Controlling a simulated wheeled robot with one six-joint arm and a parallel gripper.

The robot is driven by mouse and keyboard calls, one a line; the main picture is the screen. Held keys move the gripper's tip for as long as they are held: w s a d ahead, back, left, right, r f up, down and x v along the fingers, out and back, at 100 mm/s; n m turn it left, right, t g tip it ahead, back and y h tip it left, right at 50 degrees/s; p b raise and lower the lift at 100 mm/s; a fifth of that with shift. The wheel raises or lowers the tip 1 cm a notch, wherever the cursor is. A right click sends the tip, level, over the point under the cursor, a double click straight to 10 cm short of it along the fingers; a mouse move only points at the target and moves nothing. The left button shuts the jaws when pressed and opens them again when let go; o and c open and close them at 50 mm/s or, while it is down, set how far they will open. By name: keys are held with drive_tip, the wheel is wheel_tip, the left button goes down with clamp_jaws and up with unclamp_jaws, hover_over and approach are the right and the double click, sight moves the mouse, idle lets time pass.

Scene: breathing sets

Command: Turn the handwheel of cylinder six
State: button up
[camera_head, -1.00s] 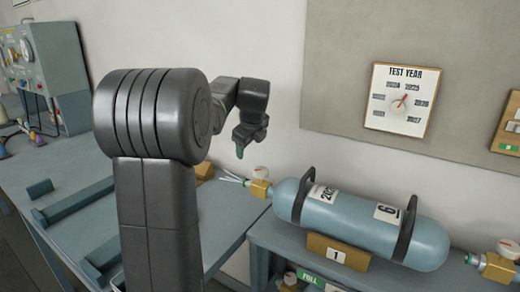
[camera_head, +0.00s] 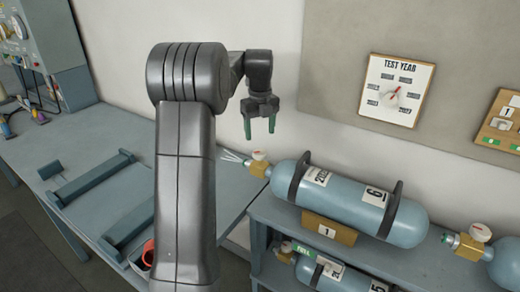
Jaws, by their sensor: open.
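Cylinder six (camera_head: 345,204) is a light blue cylinder lying on the upper shelf, with a "6" label and dark straps with handles. Its brass valve (camera_head: 258,169) is at its left end, with a pale round handwheel (camera_head: 259,154) on top. My gripper (camera_head: 260,130) hangs above the valve, pointing down, with green fingertips apart and nothing between them. A gap shows between the fingertips and the handwheel.
Another valve with a pale wheel (camera_head: 480,232) sits at the right. More cylinders (camera_head: 322,274) lie on the shelf below. A workbench (camera_head: 90,165) with grey cradles is at left. A test year dial board (camera_head: 397,92) hangs on the wall.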

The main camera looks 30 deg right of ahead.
sight(260, 152)
wheel_tip(260, 152, down, 8)
drive_tip(key=shift+c, duration=0.3)
drive_tip(key=shift+p, duration=0.3)
drive_tip(key=c, duration=0.9)
